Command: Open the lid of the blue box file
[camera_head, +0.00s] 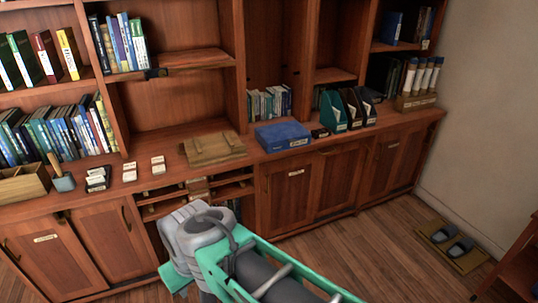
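The blue box file (282,136) lies flat on the wooden counter, right of the middle. Its lid looks shut, and a small pale label shows on its front right. Grey and teal parts of my arm rise from the bottom middle, in front of the cabinets and well short of the box file. The fingers of my gripper do not show, so I cannot see whether it is open or shut.
A wooden case (214,149) lies left of the box file. A small dark box (319,133) and teal and black magazine holders (333,112) stand close on its right. Shelves rise behind, with upright books (268,104) behind the file. Sandals on a mat (452,247) lie on the floor at right.

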